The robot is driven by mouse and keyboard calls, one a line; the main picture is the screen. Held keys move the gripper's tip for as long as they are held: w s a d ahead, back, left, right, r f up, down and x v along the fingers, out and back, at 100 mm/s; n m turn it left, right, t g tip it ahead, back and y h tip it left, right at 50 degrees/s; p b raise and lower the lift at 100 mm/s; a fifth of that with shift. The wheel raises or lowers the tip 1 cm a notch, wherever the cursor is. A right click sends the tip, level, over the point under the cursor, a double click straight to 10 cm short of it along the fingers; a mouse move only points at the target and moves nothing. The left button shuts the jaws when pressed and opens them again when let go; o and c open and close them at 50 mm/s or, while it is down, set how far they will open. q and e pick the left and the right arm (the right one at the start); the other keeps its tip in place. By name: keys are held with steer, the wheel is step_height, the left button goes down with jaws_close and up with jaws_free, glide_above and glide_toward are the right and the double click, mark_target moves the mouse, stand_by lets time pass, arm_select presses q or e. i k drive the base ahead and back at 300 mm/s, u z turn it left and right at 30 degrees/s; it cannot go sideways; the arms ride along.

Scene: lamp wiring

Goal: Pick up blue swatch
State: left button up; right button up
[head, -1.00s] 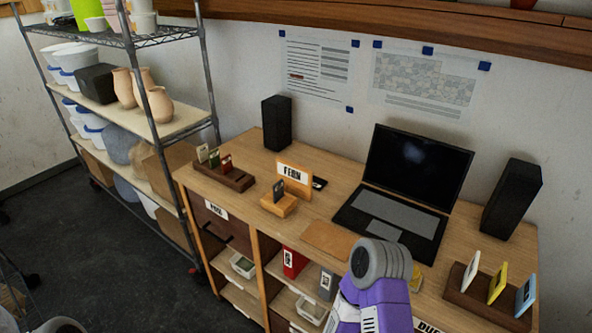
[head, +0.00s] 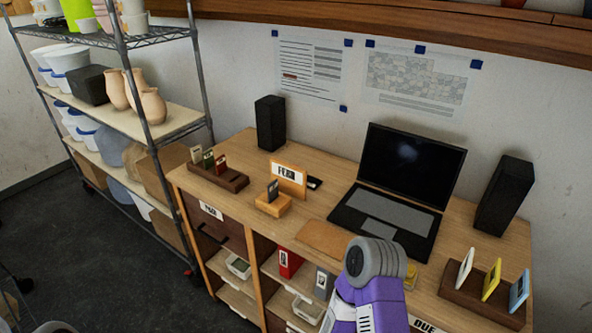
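The blue swatch (head: 519,291) stands upright in a dark brown slotted rack (head: 455,291) at the right end of the wooden desk. It is the rightmost in that rack, beside a yellow swatch (head: 491,283) and a white swatch (head: 465,268). A purple and grey link of my arm shows at the bottom centre, left of this rack and apart from it. Neither of my grippers shows in the head view.
A laptop (head: 383,228) and two black speakers (head: 504,196) (head: 270,123) stand on the desk. Another brown rack (head: 226,180) holds dark green and red swatches at the left. A small wooden stand (head: 273,204) is before the FERN sign (head: 287,180). Wire shelving (head: 150,130) stands left.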

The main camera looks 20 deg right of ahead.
mark_target(273, 187)
steer(key=u, duration=0.75)
steer(key=i, duration=0.8)
steer(key=z, duration=1.35)
